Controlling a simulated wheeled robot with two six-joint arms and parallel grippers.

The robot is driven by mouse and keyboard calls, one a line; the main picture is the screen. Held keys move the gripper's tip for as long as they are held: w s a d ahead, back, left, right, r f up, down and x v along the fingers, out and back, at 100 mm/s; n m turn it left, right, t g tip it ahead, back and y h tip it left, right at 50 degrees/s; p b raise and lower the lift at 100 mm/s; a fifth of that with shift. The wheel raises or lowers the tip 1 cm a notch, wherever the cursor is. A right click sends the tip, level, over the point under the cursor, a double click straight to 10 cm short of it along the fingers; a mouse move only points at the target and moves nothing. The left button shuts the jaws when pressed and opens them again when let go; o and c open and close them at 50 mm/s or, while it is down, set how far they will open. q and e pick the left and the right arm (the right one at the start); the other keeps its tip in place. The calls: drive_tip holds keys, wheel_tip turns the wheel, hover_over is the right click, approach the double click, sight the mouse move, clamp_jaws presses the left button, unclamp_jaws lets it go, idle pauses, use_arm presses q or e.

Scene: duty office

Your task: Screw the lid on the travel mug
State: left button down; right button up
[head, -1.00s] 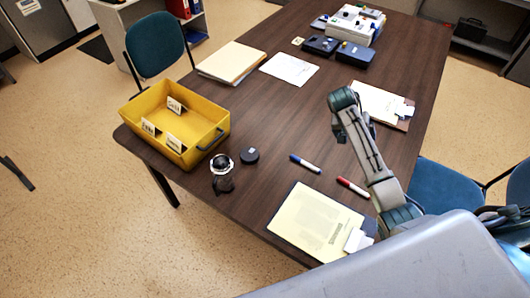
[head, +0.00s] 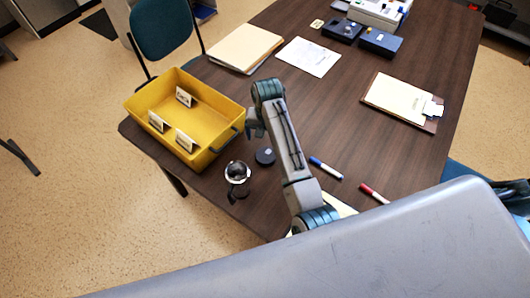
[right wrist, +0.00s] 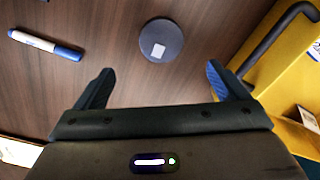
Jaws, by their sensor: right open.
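The travel mug (head: 238,174) stands open at the front left table edge, with a shiny rim and a dark lower part. Its dark round lid (head: 265,156) lies flat on the table just right of and behind the mug. In the right wrist view the lid (right wrist: 161,40) shows a pale square mark on top. My right gripper (right wrist: 162,82) is open and empty, the lid ahead of its fingertips and roughly centred between them. In the head view my right gripper (head: 255,127) is above the table behind the lid, partly hidden by my arm. My left gripper is not in view.
A yellow tray (head: 240,108) with white cards stands left of my right gripper. A blue marker (head: 325,168) and a red marker (head: 374,193) lie to the right. Folders (head: 245,47), a paper sheet (head: 308,56) and a clipboard (head: 398,99) lie farther back.

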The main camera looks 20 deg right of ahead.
drive_tip(key=p, duration=0.1)
hover_over(266, 155)
wheel_tip(266, 155, down, 6)
drive_tip(key=shift+d+r, duration=0.1)
drive_tip(key=shift+r, duration=0.05)
drive_tip(key=shift+f+p, duration=0.45)
drive_tip(key=shift+p, duration=0.1)
wheel_tip(266, 155, down, 3)
drive_tip(key=shift+f+p, duration=0.2)
drive_tip(key=shift+p, duration=0.35)
drive_tip(key=shift+f, duration=0.5)
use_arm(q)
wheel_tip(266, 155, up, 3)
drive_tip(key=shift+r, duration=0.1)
